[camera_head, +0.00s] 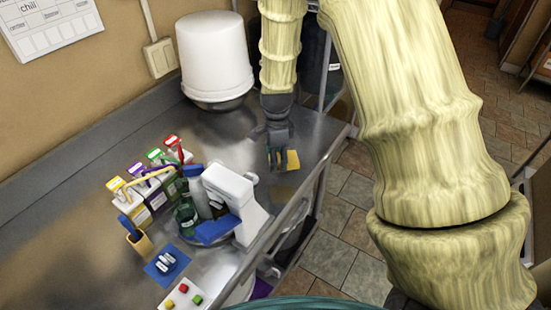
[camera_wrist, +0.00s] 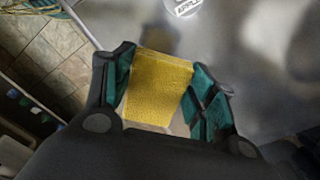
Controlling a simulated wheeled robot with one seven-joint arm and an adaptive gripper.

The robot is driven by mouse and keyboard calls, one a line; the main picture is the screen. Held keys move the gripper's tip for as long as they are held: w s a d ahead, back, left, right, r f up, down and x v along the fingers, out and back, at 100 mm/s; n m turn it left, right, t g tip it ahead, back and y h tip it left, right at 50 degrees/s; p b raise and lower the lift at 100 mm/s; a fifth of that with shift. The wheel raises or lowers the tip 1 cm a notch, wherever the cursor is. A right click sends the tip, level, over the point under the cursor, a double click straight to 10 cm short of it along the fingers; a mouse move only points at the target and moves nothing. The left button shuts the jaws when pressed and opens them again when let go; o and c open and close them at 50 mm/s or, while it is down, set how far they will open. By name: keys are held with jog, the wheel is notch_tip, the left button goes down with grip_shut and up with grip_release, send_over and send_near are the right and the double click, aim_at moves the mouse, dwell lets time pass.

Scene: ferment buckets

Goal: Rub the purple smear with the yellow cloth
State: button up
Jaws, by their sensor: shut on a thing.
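The yellow cloth (camera_head: 293,160) is a small, block-like folded piece between the fingers of my gripper (camera_head: 277,155), over the steel counter near its right edge. In the wrist view the cloth (camera_wrist: 160,88) fills the space between the dark-and-teal fingers of my gripper (camera_wrist: 163,65), which is shut on it. I cannot tell whether the cloth touches the counter. I cannot make out a purple smear in either view; my gripper and the cloth may hide part of the counter.
A white bucket (camera_head: 213,55) stands at the back by the wall. Left of my gripper are a white device (camera_head: 232,190), green bottles (camera_head: 187,215) and labelled boxes (camera_head: 139,200). A blue mat (camera_head: 153,271) lies in front. Bare steel counter (camera_head: 222,130) lies between bucket and device.

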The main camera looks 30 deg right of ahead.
aim_at(276, 180)
jog(key=shift+f+b, duration=3)
jog(key=shift+f, duration=0.75)
jog(key=shift+w+d+f, duration=0.25)
jog(key=shift+d, duration=0.25)
jog(key=shift+c, duration=0.4)
jog(key=shift+w+d+r+b, duration=0.1)
jog(key=shift+w+d+b, duration=0.2)
jog(key=shift+d, duration=0.2)
jog(key=shift+w+d+r+b, duration=0.1)
jog(key=shift+w+d+b, duration=0.2)
jog(key=shift+d, duration=0.2)
jog(key=shift+w+d+f, duration=0.15)
jog(key=shift+d+f, duration=0.05)
jog(key=shift+d, duration=0.15)
jog(key=shift+a+f+b, duration=0.1)
jog(key=shift+b, duration=0.45)
jog(key=a, duration=0.1)
jog(key=s+a+p, duration=0.2)
jog(key=shift+a+r, duration=0.2)
jog(key=shift+a, duration=0.05)
jog(key=shift+r+p, duration=0.3)
jog(key=shift+p, duration=0.15)
notch_tip(276, 180, up, 2)
jog(key=shift+p, duration=0.35)
notch_tip(276, 180, up, 6)
jog(key=p, duration=0.4)
jog(key=shift+f, duration=0.25)
jog(key=shift+f, duration=0.1)
